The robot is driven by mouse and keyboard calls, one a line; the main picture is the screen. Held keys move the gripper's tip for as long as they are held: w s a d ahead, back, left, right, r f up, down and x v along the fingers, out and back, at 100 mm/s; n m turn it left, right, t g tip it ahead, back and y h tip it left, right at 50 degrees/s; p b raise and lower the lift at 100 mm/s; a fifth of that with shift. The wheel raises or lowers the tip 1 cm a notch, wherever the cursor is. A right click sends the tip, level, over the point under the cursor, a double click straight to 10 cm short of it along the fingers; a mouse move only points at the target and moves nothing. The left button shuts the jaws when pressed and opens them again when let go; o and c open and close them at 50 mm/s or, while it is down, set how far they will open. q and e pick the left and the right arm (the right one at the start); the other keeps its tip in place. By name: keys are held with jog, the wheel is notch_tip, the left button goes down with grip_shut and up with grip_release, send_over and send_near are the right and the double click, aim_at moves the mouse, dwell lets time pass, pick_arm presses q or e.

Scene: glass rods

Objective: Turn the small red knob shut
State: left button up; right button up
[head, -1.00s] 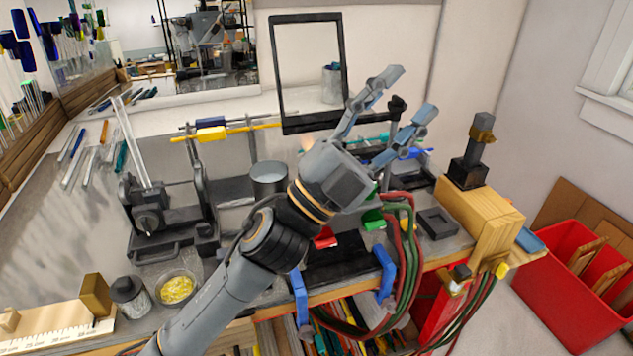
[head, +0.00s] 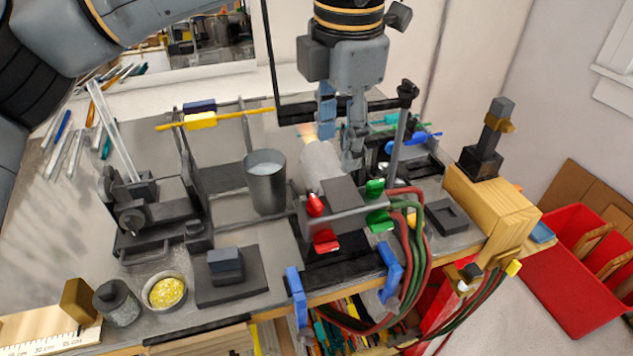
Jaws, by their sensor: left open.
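A small red knob (head: 315,204) sits on the upper left of the grey torch block (head: 343,222) at the bench's front. A wider red knob (head: 326,241) is below it on the front face. My left gripper (head: 340,148) points down, open, just behind and above the block, beside a pale translucent cylinder (head: 320,162). It appears apart from both red knobs, though its tips are partly hidden by overlap. My right gripper is not in view.
Green knobs (head: 381,221) and red and green hoses (head: 423,240) are at the block's right. A metal cup (head: 266,182) stands to its left. A dark upright post (head: 401,125) is close right of the gripper. Blue clamps (head: 296,297) grip the front edge.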

pick_arm(q)
jog(key=a+r, duration=0.1)
jog(key=p, duration=0.5)
send_near(316, 199)
jog(key=shift+t+y, duration=0.3)
jog(key=shift+y, duration=0.1)
jog(key=f, duration=0.7)
jog(key=shift+w+f, duration=0.15)
jog(key=shift+w, duration=0.15)
jog(key=shift+f, duration=0.5)
jog(key=shift+w+a, duration=0.1)
jog(key=shift+c, duration=0.2)
grip_shut()
